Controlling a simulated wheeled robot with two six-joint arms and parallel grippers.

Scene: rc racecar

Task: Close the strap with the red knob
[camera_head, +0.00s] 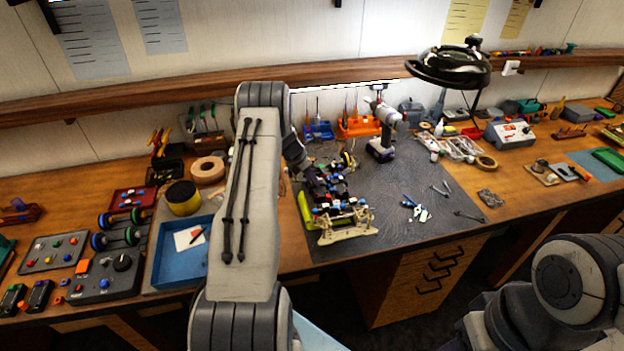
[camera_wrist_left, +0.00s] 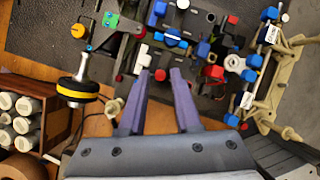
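The RC racecar (camera_head: 340,212) stands on the grey mat, with a cream frame part at its near end. The left wrist view looks down on the car chassis (camera_wrist_left: 190,50), with blue, red, white and black parts. A red knob (camera_wrist_left: 213,73) sits among them, right of my fingers. A smaller red piece (camera_wrist_left: 160,75) shows between the fingertips. Which one belongs to the strap, and how the strap lies, I cannot tell. My left gripper (camera_wrist_left: 159,74) is open over the car's side, with nothing clearly held. My right gripper is out of view.
A yellow wheel (camera_wrist_left: 78,88) sticks out from the car left of my fingers. A blue tray (camera_head: 172,262) lies left of the mat (camera_head: 400,228). A magnifier lamp (camera_head: 450,68) hangs above the bench.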

